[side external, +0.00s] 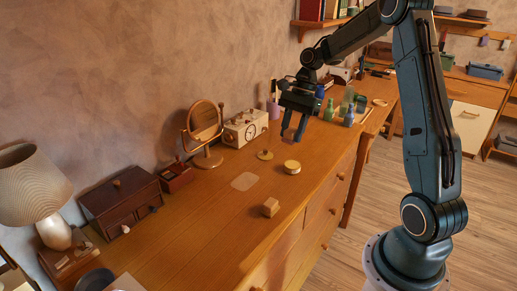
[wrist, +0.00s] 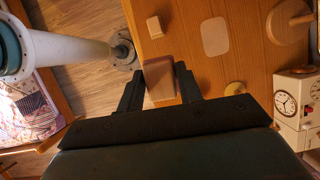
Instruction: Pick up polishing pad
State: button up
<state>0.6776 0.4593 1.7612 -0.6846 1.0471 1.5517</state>
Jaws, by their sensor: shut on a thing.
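The polishing pad, a brown block-like piece (wrist: 159,80), sits between the two dark fingers of my gripper (wrist: 160,72) in the wrist view. My gripper (side external: 293,134) is shut on it and holds it above the wooden dresser top (side external: 225,215). In the side view only a small reddish-brown part of the pad (side external: 288,141) shows at the fingertips. The pad looks clear of the surface.
A small wooden block (side external: 271,207), a pale flat mat (side external: 244,182), a round tin (side external: 292,167) and a small brass dish (side external: 265,155) lie below. A mirror (side external: 205,122), a clock (side external: 245,127) and several bottles stand behind. The front of the top is mostly clear.

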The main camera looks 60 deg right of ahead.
jog(key=shift+r, duration=0.1)
dwell(0.4)
jog(key=shift+o, duration=1.4)
jog(key=shift+c, duration=1)
jog(key=shift+w+d+f, duration=0.2)
jog(key=shift+d+f, duration=0.1)
jog(key=shift+d, duration=0.15)
send_over(291, 165)
jog(key=d, duration=0.1)
notch_tip(291, 165, down, 10)
jog(key=shift+r, duration=0.15)
jog(key=shift+d, duration=0.1)
jog(key=shift+f, duration=2.95)
jog(key=shift+s+f, duration=0.1)
jog(key=shift+f, duration=0.55)
